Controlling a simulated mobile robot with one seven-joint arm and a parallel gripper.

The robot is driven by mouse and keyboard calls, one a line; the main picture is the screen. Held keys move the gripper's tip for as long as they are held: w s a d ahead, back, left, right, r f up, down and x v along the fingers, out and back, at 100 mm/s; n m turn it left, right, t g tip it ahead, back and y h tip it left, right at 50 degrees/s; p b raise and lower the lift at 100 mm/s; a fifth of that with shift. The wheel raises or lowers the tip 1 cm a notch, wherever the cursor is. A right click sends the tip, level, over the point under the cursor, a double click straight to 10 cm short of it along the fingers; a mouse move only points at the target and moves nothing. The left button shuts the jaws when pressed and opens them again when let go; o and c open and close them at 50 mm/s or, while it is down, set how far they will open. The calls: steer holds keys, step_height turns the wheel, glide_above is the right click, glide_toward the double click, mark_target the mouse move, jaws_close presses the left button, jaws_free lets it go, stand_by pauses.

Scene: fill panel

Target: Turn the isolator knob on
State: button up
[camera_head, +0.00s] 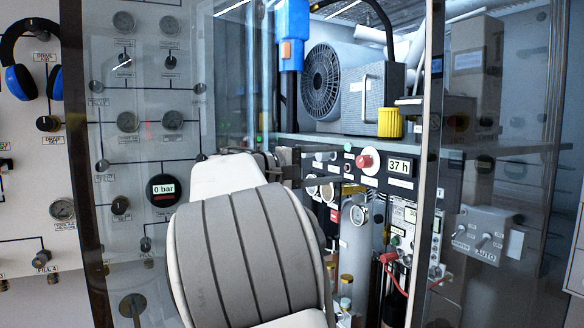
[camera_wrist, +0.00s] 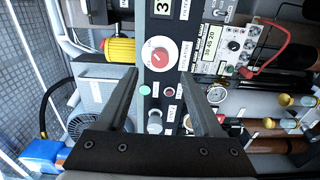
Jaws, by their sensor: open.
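A red knob (camera_wrist: 160,55) on a round white dial sits on a dark panel strip in the wrist view, with a small label beside it too small to read with certainty. It also shows in the head view (camera_head: 365,161), left of the 37 h display. My gripper (camera_wrist: 160,76) is open and empty, its two dark fingers apart. In the picture the knob lies between and just beyond the fingertips; no contact shows. In the head view my grey and white arm covers the lower middle and largely hides the gripper.
A green button (camera_wrist: 145,89) and a small red button (camera_wrist: 169,92) sit near the knob. The 37 h display (camera_head: 399,167) adjoins it. A yellow-capped part (camera_head: 390,123) and a fan unit (camera_head: 322,82) stand above. Glass panes and a frame post (camera_head: 428,150) flank the opening.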

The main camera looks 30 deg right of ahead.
steer(key=w+a, duration=0.1)
steer(key=a, duration=0.9)
steer(key=shift+a+p, duration=0.35)
steer(key=shift+a, duration=0.05)
steer(key=shift+w, duration=0.1)
steer(key=s+f+n+t+y+p, duration=0.25)
steer(key=s+f+y+p, duration=0.25)
steer(key=s+f+y, duration=0.45)
steer(key=s+a+f+t+y+p, duration=0.2)
steer(key=s+a, duration=0.4)
steer(key=a, duration=0.4)
steer(key=s+a+f+m+t+y+p, duration=0.1)
steer(key=s+a+f+t+y+p, duration=0.2)
steer(key=s+a+y, duration=0.3)
steer(key=s+a+f, duration=0.1)
steer(key=a, duration=0.2)
steer(key=shift+a+f, duration=0.25)
steer(key=shift+a, duration=0.15)
steer(key=shift+s+y, duration=0.1)
steer(key=shift+y, duration=0.15)
steer(key=shift+c, duration=1.4)
steer(key=shift+s, duration=0.1)
